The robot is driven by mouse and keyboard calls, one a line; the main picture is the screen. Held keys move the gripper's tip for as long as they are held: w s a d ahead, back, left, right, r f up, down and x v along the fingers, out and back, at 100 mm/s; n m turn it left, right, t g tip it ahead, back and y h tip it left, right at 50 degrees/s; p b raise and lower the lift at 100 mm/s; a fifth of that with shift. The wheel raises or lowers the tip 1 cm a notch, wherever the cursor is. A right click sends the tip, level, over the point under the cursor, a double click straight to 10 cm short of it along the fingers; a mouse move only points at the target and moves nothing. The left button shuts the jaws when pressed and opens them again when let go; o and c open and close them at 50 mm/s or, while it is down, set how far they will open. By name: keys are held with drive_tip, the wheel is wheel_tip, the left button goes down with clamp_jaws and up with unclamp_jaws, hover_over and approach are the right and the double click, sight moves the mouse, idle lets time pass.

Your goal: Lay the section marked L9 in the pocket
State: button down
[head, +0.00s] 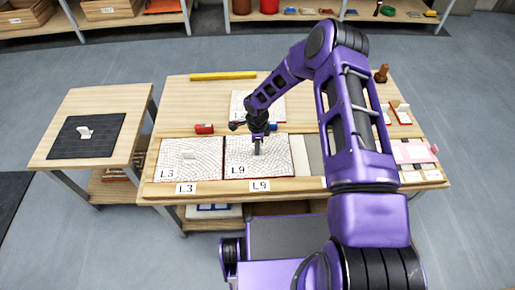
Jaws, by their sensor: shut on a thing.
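The section marked L9 (270,170) is a white, mosaic-patterned panel with a thin dark red edge. It is at the middle of the workbench's front, behind the L9 label (260,186). My gripper (257,151) is above its middle, pointing down and shut on what looks like the section's small upright grip; the fingers hide most of it. The section covers the place behind that label, so its pocket is hidden. I cannot tell whether it lies fully down or sits slightly raised.
The L3 section (190,172) lies directly left, with a small upright grip. A bare grey strip (313,155) is on the right. Another panel (268,113), a red object (204,129) and a yellow bar (223,76) are behind. A side table (85,105) stands left.

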drive_tip(key=c, duration=0.9)
unclamp_jaws()
drive_tip(key=shift+f, duration=0.1)
wheel_tip(320, 180, up, 12)
drive_tip(key=shift+r+p, duration=0.1)
drive_tip(key=shift+p, duration=0.5)
